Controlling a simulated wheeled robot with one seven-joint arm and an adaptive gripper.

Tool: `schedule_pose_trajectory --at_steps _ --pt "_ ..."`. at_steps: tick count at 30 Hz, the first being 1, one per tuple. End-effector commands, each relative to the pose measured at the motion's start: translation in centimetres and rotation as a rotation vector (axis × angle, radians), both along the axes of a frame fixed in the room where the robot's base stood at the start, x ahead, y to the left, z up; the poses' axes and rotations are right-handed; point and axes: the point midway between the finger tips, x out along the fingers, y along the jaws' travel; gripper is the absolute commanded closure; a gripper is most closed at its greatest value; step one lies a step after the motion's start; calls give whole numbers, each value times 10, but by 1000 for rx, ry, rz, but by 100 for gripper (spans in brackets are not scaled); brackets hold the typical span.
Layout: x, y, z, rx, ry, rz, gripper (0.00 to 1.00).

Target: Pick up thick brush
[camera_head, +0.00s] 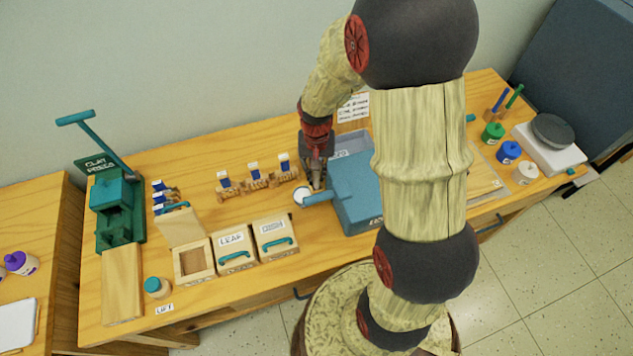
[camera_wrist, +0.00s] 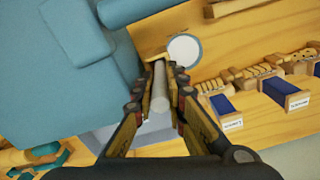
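Brushes with blue and green handles (camera_head: 503,104) stand upright at the right back of the table; I cannot tell which is thick. My gripper (camera_head: 316,182) is far to their left, pointing down beside the blue box (camera_head: 358,195). In the wrist view, a plain grey rod (camera_wrist: 160,95) lies between the fingers of my gripper (camera_wrist: 163,78). The fingers are close on both sides of it, but I cannot tell whether they touch it or what it is. No bristles show on it.
A white round piece (camera_head: 302,196) is beside my gripper. Wooden stamps with blue handles (camera_head: 255,177) and lidded wooden boxes (camera_head: 233,248) are to the left. A green clay press (camera_head: 117,208) stands farther left. Paint jars (camera_head: 508,152) are at the right. My arm hides part of the table.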

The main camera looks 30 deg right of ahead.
Motion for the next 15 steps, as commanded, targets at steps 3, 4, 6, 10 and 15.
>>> schedule_pose_trajectory --at_steps 3,4,6,10,15 --pt "0 0 0 0 0 0 96" --pt "0 0 0 0 0 0 97" --pt "0 0 0 0 0 0 100" --pt "0 0 0 0 0 0 100" --pt "0 0 0 0 0 0 100"
